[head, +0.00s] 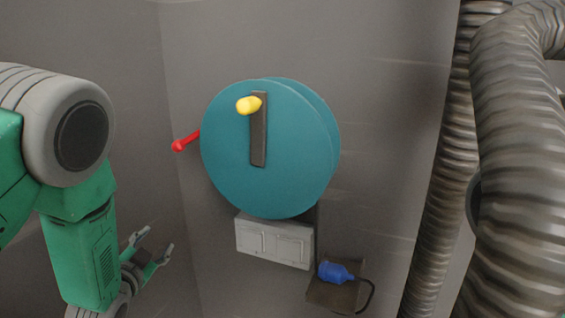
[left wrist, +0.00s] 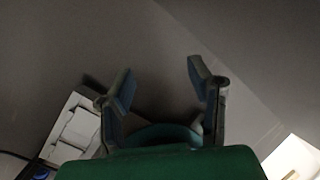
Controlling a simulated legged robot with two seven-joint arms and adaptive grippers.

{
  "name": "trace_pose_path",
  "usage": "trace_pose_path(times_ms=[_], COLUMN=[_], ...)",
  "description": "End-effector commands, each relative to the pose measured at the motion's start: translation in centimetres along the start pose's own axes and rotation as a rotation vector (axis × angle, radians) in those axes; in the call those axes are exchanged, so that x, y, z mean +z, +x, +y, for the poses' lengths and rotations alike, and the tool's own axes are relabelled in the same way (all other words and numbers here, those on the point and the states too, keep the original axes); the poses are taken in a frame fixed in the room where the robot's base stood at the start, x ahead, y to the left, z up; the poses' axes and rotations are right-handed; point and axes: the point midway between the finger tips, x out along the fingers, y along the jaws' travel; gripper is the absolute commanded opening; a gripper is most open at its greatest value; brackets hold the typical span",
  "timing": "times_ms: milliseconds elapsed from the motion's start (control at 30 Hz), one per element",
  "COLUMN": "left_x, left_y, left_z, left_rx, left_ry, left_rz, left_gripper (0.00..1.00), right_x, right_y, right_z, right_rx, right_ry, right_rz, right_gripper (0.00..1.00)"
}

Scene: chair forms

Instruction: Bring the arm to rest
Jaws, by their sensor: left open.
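My left arm (head: 85,245) is green and grey and comes in from the left in the head view, bent downward at a large grey joint. My left gripper (head: 155,240) is at its lower end, left of and below the teal disc. In the left wrist view the left gripper (left wrist: 158,85) shows two blue-padded fingers spread apart with nothing between them, facing a plain grey surface. My right gripper is in neither view.
A teal disc (head: 225,150) with a dark bar (head: 258,140) and yellow knob (head: 248,105) is on the wall. A red-tipped lever (head: 184,142) sticks out left. A grey box (head: 274,240), blue object (head: 335,272) and ribbed pipes (head: 510,150) are below and right.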

Motion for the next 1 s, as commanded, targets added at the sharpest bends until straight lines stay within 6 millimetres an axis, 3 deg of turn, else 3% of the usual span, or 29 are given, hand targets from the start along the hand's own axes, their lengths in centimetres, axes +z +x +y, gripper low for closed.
trace_pose_path(times_ms=[100, 167, 300, 500, 600, 767, 1000], left_x=[5.8, 8.3, 12.5, 14.6, 14.6, 14.3, 14.3], left_y=[-5.5, -8.8, -17.7, -30.8, -35.3, -38.9, -39.1], left_z=[4.5, 6.7, 11.0, 14.6, 15.2, 15.6, 15.6], left_rx=[0.149, 0.213, 0.343, 0.474, 0.509, 0.533, 0.534], left_ry=[-0.131, -0.194, -0.325, -0.459, -0.494, -0.519, -0.521], left_rz=[-0.266, -0.398, -0.707, -1.103, -1.239, -1.346, -1.353], left_gripper=[0.47, 0.47, 0.47, 0.47, 0.47, 0.47, 0.47], right_x=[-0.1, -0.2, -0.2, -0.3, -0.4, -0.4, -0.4], right_y=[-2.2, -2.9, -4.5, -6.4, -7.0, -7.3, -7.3], right_z=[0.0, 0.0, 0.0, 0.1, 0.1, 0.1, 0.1], right_rx=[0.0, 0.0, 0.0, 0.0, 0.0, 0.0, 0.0], right_ry=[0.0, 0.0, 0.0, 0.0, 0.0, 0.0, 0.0], right_rz=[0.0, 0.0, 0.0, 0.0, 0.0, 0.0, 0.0], right_gripper=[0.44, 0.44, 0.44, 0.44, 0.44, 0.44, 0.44])
